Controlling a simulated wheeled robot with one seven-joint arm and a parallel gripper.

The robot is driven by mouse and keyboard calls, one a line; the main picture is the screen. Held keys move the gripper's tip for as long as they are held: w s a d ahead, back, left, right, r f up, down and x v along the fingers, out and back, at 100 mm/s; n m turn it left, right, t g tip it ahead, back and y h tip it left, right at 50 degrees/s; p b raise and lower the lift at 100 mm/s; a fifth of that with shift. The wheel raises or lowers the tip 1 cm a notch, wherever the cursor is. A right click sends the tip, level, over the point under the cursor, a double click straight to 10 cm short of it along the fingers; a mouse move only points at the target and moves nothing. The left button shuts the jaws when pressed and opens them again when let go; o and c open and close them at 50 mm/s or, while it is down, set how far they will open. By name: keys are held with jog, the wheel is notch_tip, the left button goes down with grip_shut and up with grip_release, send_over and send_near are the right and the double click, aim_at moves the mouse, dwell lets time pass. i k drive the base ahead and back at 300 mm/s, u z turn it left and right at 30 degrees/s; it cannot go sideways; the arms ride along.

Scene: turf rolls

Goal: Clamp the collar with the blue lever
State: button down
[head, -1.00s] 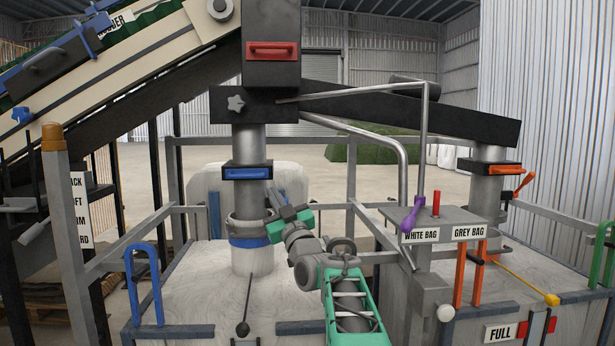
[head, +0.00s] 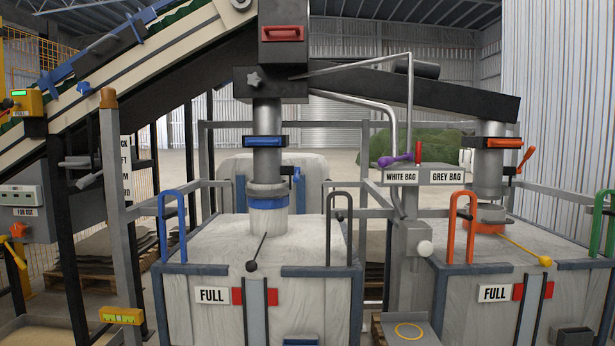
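The grey collar (head: 268,189) sits around the vertical spout pipe (head: 267,125) over the left bag (head: 205,243). A blue band (head: 269,203) shows just below it, around the bag's pale neck. The blue lever (head: 298,174) stands roughly upright at the collar's right side, apart from the pipe. I cannot tell from here whether the collar is tight. A blue handle (head: 263,142) crosses the pipe above. My gripper is out of view.
A FULL sign (head: 212,296) is on the left bag's front. To the right are a post with a purple lever (head: 395,160) and a second spout with an orange lever (head: 525,160). Grey frame rails surround the bags. A black-knobbed rod (head: 258,252) slants over the left bag.

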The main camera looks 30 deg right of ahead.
aim_at(295, 179)
jog(key=u, duration=0.8)
jog(key=i, duration=1)
jog(key=z, duration=0.1)
